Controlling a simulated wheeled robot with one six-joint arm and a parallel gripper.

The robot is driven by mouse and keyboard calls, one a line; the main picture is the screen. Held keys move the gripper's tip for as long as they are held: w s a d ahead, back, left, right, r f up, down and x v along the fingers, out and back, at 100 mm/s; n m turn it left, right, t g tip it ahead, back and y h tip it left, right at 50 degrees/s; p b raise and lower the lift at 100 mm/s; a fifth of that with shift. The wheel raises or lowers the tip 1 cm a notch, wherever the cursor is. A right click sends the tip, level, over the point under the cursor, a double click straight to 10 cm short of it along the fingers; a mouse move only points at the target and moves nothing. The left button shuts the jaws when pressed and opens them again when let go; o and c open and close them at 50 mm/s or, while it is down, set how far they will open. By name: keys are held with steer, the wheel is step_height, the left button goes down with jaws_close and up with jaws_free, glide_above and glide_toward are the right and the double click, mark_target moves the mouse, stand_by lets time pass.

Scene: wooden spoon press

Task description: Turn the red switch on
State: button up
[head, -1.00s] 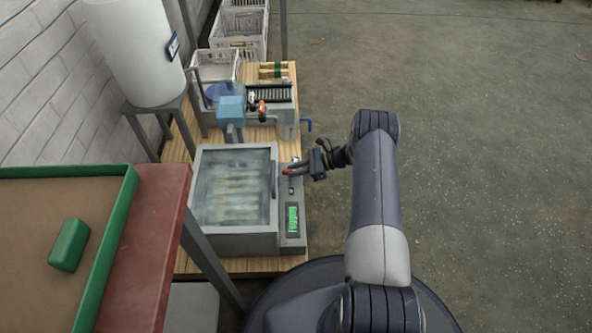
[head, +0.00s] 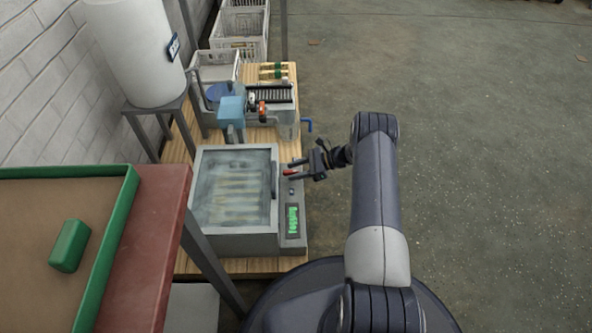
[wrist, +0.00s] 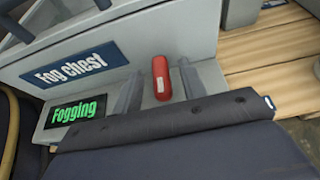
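The red switch (head: 289,172) is a short red lever on the grey control panel of the fog chest (head: 235,240). In the wrist view the red switch (wrist: 161,78) stands between my two fingers, with a gap visible on each side. My gripper (head: 294,169) is open around it in the head view, its fingers reaching in from the right. It also shows in the wrist view (wrist: 159,90). A green-lit display (wrist: 76,112) reads "Fogging" under the "Fog chest" label (wrist: 75,65). The switch's base is partly hidden by my gripper.
The chest's clear lid (head: 235,165) is shut over several hazy pale pieces. Behind it stand a blue-topped device (head: 231,108) and a roller unit (head: 270,93) on the wooden bench (head: 180,155). A green-rimmed tray (head: 130,190) is at left.

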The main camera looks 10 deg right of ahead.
steer(key=shift+d+r, duration=0.1)
steer(key=p+v, duration=0.3)
steer(key=v, duration=0.7)
steer(key=shift+d, duration=0.25)
steer(key=shift+s, duration=0.1)
steer(key=b+x, duration=0.3)
steer(key=x, duration=0.8)
steer(key=shift+d+r, duration=0.1)
steer(key=shift+r, duration=0.05)
